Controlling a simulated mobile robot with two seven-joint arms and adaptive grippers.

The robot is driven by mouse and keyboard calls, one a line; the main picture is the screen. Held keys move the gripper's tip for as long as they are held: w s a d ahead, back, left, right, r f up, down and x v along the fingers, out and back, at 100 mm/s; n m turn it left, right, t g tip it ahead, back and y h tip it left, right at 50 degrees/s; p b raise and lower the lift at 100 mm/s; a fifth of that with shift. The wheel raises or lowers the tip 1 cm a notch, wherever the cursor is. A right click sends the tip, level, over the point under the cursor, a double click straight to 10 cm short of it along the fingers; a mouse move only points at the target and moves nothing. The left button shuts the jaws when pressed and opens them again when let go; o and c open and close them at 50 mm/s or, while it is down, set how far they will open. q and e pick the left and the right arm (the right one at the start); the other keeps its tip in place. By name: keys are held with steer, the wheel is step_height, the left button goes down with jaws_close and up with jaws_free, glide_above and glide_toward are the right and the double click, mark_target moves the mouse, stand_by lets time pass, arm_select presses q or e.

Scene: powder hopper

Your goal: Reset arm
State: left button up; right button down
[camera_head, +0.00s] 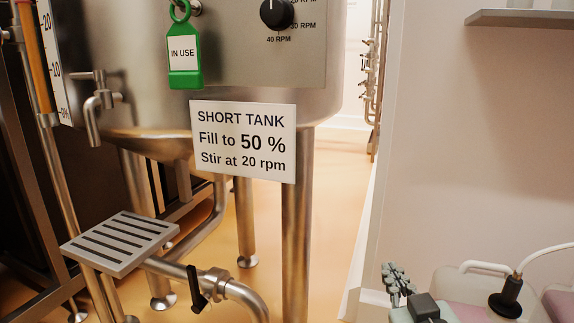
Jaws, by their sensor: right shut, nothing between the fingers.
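My right gripper (396,278) shows at the bottom edge, right of centre, its dark fingers pointing up. It is shut and empty, apart from the tank and in front of the pale wall. My left gripper is out of view. The steel tank (150,120) stands at the left and centre on steel legs. A white sign (243,140) on it reads "SHORT TANK, Fill to 50 %, Stir at 20 rpm".
A slotted step (121,243) and a pipe with a black-handled valve (196,289) stand low at left. A green "IN USE" tag (185,60) hangs by a black knob (277,13). Containers with pinkish contents (470,283) are at lower right, under a shelf (520,18).

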steer(key=s+d+f+g, duration=0.1)
steer(key=s+f+g, duration=0.7)
steer(key=s+f, duration=0.8)
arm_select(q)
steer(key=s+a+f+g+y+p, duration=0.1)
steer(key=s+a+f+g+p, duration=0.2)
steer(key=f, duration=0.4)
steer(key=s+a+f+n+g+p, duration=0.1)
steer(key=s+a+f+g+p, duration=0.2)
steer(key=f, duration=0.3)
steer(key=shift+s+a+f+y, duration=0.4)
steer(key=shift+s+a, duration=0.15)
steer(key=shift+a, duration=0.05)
arm_select(e)
steer(key=s+d+f+g, duration=0.2)
steer(key=d+f, duration=0.1)
steer(key=f, duration=0.4)
steer(key=s+d+f+g+h, duration=0.1)
steer(key=s+d+f+g, duration=0.2)
steer(key=f, duration=0.4)
steer(key=shift+s+d+f+g, duration=0.2)
steer(key=shift+d+f+g, duration=0.1)
steer(key=shift+d, duration=0.45)
